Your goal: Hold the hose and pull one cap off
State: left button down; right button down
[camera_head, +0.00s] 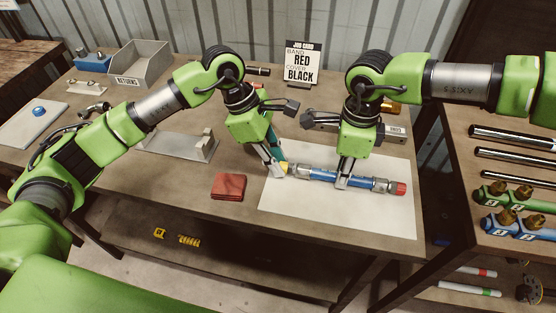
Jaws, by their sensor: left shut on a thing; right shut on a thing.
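A blue hose (322,174) with metal fittings at both ends lies over the white mat (300,216). A red cap (401,188) sits on its right end. My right gripper (342,184) is shut around the hose near its middle. The fingers partly hide this cap. I cannot tell whether it is still seated on the fitting or slightly apart.
A red folded cloth (228,187) lies left of the mat. A grey returns bin (142,64) and a metal fixture (178,146) are at left. Metal tubes (513,138) lie on the right bench.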

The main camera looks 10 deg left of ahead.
pick_arm(q)
jog(key=shift+a+f, duration=0.1)
jog(key=shift+a, duration=0.65)
pick_arm(e)
jog(key=shift+d, duration=0.2)
pick_arm(q)
jog(key=shift+a, duration=0.15)
jog(key=shift+a, duration=1.2)
pick_arm(e)
jog(key=shift+a, duration=0.1)
pick_arm(q)
jog(key=shift+r, duration=2.6)
pick_arm(e)
jog(key=c, duration=1.8)
grip_release()
jog(key=shift+a, duration=0.1)
jog(key=shift+c, duration=0.2)
notch_tip(320, 180, up, 12)
pick_arm(q)
jog(key=shift+f, duration=0.1)
